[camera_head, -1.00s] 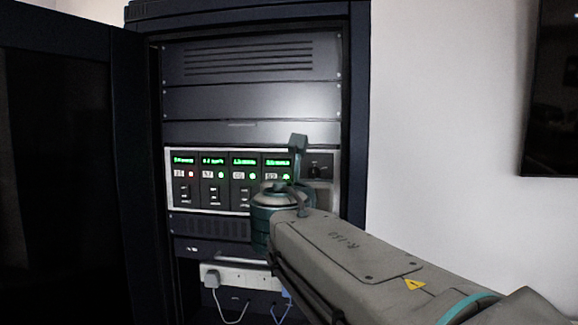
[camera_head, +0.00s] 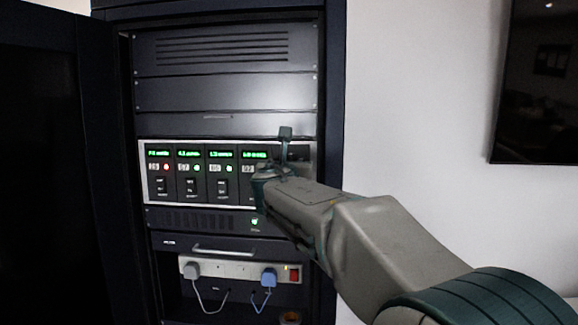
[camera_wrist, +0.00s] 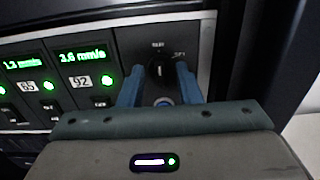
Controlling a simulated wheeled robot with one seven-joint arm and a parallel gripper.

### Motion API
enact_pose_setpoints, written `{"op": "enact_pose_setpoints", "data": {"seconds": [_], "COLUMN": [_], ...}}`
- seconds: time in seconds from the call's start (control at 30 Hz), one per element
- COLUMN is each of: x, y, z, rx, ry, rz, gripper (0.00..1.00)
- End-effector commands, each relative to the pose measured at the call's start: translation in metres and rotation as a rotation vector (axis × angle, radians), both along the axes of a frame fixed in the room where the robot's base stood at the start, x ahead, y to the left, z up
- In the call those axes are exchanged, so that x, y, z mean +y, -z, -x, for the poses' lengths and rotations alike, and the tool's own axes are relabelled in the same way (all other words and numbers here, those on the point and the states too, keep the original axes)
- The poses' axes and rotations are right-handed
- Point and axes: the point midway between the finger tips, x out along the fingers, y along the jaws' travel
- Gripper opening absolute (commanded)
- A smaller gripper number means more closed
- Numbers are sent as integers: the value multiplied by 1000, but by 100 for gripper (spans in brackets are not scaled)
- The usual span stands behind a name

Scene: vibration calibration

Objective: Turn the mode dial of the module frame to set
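The module frame (camera_head: 142,175) is a light-edged panel of several modules with green displays, mounted in the rack. Its mode dial (camera_wrist: 160,70) is a dark knob at the right end, with labels above it and to its upper right, the right one reading like SET. A light mark on the knob appears to point roughly up. My gripper (camera_wrist: 160,84) is open, its blue fingers on either side of the dial, with a visible gap to it. Whether a fingertip touches the panel I cannot tell. In the head view my wrist hides the dial.
The module at far left shows a red light (camera_head: 166,167); the others show green. A power strip (camera_head: 240,269) with plugs lies lower down. The open rack door (camera_head: 52,170) stands at left; a wall screen (camera_head: 535,85) hangs right.

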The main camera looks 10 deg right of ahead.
Motion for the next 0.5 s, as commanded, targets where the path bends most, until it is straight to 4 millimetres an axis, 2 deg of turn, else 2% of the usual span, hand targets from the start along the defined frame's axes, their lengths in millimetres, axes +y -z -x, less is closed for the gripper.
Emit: {"op": "enact_pose_setpoints", "data": {"seconds": [0.2,0.3,0.33,0.5], "x": [0,0,0,-2], "y": [0,0,0,0], "z": [0,0,0,0], "rx": [0,0,0,0], "ry": [0,0,0,2], "rz": [0,0,0,-1], "gripper": [31,3,0,0]}}
